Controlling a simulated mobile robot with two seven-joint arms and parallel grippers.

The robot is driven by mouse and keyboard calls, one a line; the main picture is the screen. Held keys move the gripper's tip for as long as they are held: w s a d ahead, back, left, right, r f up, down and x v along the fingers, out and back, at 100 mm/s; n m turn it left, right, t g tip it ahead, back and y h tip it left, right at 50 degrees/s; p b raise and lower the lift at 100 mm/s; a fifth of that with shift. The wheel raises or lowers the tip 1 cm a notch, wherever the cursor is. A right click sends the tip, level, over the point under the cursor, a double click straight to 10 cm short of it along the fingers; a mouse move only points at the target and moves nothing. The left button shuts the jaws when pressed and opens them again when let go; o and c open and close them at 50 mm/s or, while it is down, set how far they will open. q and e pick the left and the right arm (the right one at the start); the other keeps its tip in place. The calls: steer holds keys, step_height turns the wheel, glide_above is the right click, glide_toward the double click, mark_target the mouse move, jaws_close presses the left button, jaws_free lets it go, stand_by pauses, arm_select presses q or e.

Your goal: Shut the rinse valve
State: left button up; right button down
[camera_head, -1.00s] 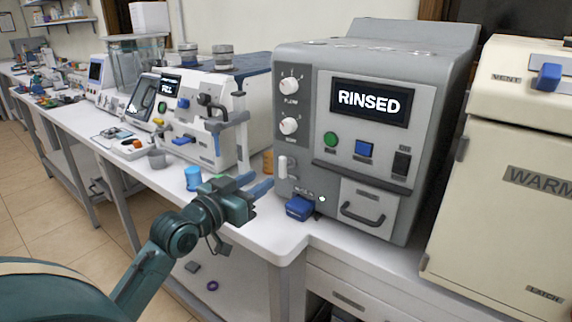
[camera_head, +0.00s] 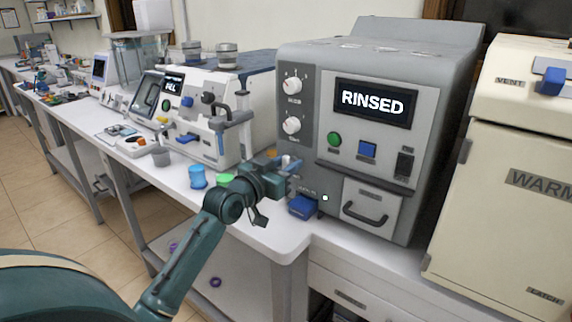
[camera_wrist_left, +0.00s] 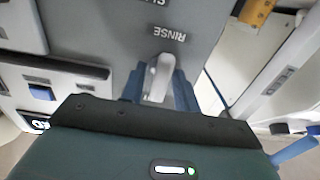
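The rinse valve is a small white lever (camera_wrist_left: 158,78) under an upside-down RINSE label in the left wrist view. In the head view its top (camera_head: 285,160) shows at the left side of the grey machine's front, just past my left gripper (camera_head: 289,168). The two blue fingers of the left gripper (camera_wrist_left: 159,92) lie on either side of the lever, close to it. Whether they touch it is hard to see. The grey machine (camera_head: 300,70) shows RINSED on its screen (camera_head: 373,102). My right gripper is in neither view.
A blue block (camera_head: 303,207) juts out low on the machine's front, below the gripper. Blue (camera_head: 198,177), green (camera_head: 226,180) and grey (camera_head: 160,156) cups stand on the bench to the left. A cream cabinet (camera_head: 500,200) stands to the right.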

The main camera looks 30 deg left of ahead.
arm_select(q)
jaws_close()
